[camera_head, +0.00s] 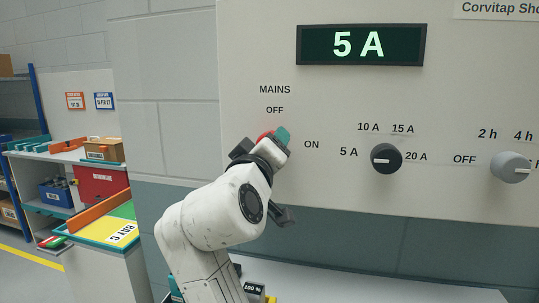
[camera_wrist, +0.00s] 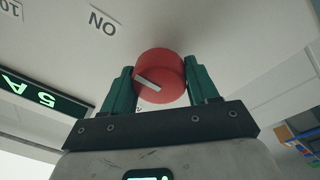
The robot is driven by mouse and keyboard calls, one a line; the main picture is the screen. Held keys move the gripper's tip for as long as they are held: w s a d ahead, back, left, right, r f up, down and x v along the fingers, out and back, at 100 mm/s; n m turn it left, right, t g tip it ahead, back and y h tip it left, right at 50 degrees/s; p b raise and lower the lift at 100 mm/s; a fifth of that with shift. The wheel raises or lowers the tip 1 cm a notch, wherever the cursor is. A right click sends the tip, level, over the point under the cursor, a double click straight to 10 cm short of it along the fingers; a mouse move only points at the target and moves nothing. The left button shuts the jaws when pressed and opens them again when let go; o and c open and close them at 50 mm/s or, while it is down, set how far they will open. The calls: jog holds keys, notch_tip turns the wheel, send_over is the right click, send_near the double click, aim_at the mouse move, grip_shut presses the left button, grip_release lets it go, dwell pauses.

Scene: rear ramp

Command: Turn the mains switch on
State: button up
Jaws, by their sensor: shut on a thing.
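The mains switch is a red round knob (camera_head: 265,136) on the pale panel, below the OFF label (camera_head: 275,110) and left of the ON label (camera_head: 312,144). In the wrist view the red knob (camera_wrist: 172,68) shows a white pointer bar (camera_wrist: 147,84) slanting toward the left edge of its face. I cannot tell exactly which label it points at. My gripper (camera_head: 274,137) is at the knob, its teal fingers on either side. In the wrist view my gripper (camera_wrist: 161,82) is shut on the knob. In the head view, my gripper mostly hides the knob.
The display (camera_head: 361,45) above reads 5 A. A black dial (camera_head: 386,158) and a grey dial (camera_head: 511,167) sit to the right on the same panel (camera_head: 250,50). A workbench with trays and boxes (camera_head: 103,150) stands at the left.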

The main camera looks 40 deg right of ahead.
jog(key=shift+f, duration=0.2)
dwell(0.4)
jog(key=o, duration=1)
jog(key=shift+r, duration=0.15)
jog(key=shift+o, duration=0.2)
jog(key=v, duration=1)
jog(key=shift+s+a, duration=0.15)
jog(key=shift+a, duration=0.25)
